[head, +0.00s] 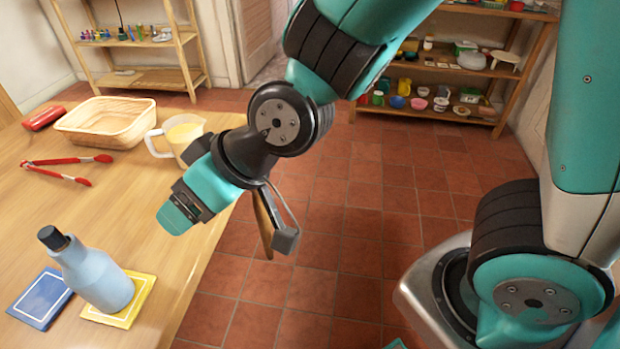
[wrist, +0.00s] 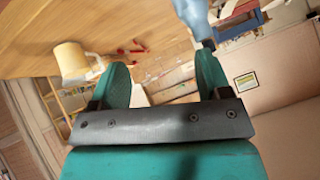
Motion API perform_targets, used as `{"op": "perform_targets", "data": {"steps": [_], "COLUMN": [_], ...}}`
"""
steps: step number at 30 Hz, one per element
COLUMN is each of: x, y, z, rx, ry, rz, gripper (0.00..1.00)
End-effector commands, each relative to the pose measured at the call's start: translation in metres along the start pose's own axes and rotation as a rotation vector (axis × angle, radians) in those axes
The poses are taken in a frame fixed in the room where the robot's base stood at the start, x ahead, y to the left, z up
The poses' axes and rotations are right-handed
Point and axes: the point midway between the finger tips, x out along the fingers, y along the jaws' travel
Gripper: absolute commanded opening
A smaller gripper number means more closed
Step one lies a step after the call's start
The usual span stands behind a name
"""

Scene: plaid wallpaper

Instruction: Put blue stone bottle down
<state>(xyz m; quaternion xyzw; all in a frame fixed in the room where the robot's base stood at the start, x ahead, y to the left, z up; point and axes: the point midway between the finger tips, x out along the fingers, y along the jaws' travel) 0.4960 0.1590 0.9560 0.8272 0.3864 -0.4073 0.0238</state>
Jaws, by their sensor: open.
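The blue stone bottle (head: 92,278) with a dark cap stands on the yellow-edged coaster (head: 135,296) at the front of the wooden table. A blue coaster (head: 40,298) lies just left of it. My gripper (head: 180,212) is over the table's right edge, up and to the right of the bottle and apart from it. In the wrist view my gripper (wrist: 162,75) has its two teal fingers spread with nothing between them. The bottle (wrist: 190,14) shows at the top of that view, its cap near the right finger in the picture.
A glass jug (head: 182,136) stands behind my gripper. Red tongs (head: 65,172), a wicker basket (head: 105,122) and a red object (head: 43,117) lie farther back. The table's middle is clear. Shelves (head: 140,78) stand behind; tiled floor is open to the right.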

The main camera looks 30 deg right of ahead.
Motion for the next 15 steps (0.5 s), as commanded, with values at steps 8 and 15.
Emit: {"op": "perform_targets", "data": {"steps": [8,15], "x": [-0.105,-0.143], "y": [0.004,0.002], "z": [0.043,0.066], "rx": [0.079,0.098], "ry": [-0.376,-0.513], "rz": [0.018,0.035], "gripper": [0.71,0.71]}}
